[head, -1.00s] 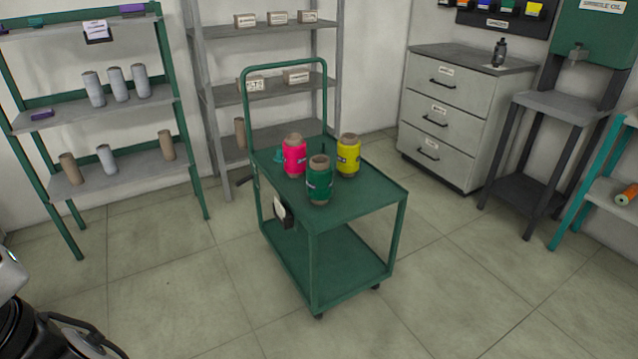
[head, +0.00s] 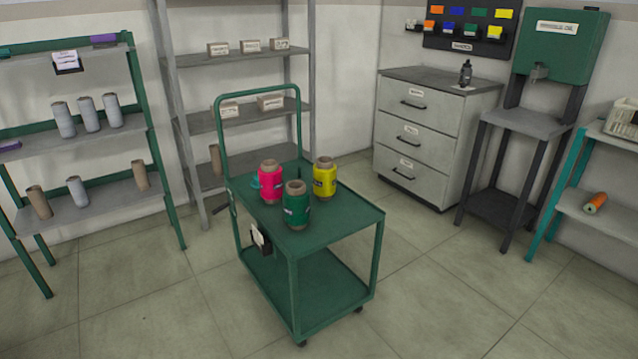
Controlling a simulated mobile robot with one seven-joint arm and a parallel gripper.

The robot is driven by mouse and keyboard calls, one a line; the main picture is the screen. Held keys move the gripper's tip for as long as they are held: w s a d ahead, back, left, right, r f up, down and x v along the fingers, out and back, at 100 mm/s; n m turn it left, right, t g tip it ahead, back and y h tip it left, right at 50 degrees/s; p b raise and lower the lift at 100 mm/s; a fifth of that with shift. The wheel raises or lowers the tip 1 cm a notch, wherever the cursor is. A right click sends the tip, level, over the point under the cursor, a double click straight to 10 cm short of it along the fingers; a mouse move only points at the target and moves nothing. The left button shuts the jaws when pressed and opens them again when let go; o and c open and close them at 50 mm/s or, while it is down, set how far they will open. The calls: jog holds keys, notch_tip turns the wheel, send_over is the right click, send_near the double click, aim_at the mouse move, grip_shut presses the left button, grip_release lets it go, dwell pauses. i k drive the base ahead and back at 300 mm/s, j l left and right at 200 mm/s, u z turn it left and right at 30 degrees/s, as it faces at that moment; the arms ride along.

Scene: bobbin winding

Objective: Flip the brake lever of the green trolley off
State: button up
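The green trolley (head: 337,216) stands in the middle of the floor, with its tall push handle (head: 257,92) at the far left end. A small dark lever-like part (head: 222,209) sticks out to the left below the top shelf at the handle end. It looks like the brake lever, but it is too small to tell its position. A black box with a white label (head: 260,238) hangs on the trolley's left side. Pink (head: 270,184), green (head: 296,208) and yellow (head: 324,180) thread cones stand on the top shelf. My gripper is out of view.
A green rack (head: 165,190) with grey and brown cones stands at left. A grey shelf (head: 240,59) stands close behind the trolley. A drawer cabinet (head: 430,135) and a dark stand (head: 515,120) are at right. The floor in front (head: 150,315) is clear.

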aim_at(221, 209)
jog(key=i+j+u, duration=0.15)
jog(key=i, duration=0.55)
jog(key=i+j+u, duration=0.1)
jog(key=i+j, duration=0.15)
jog(key=i, duration=0.5)
jog(key=i+j+u, duration=0.15)
jog(key=i, duration=0.6)
